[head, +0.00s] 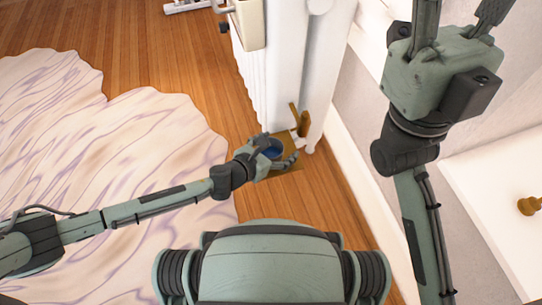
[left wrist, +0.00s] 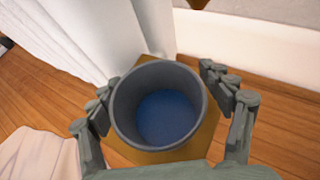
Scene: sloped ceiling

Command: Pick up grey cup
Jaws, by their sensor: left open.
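The grey cup (left wrist: 122,112), open at the top with a blue inside, stands upright on a small yellow-brown surface (left wrist: 203,138). In the head view the cup (head: 271,149) shows between the fingers of my left gripper (head: 280,149). My left gripper (left wrist: 158,90) is open, with fingers on the left and right sides of the cup; small gaps seem to show, but contact is hard to tell. My right gripper (head: 460,18) is raised at the upper right, far from the cup. Its fingers spread apart and look empty; their tips are cut off by the frame.
A white column-like piece (head: 285,70) stands just behind the cup, with a brass-coloured object (head: 298,120) beside it. A white baseboard (head: 350,165) and wall run along the right. A pale rug (head: 90,130) covers the wooden floor at left. A white surface (head: 500,200) lies far right.

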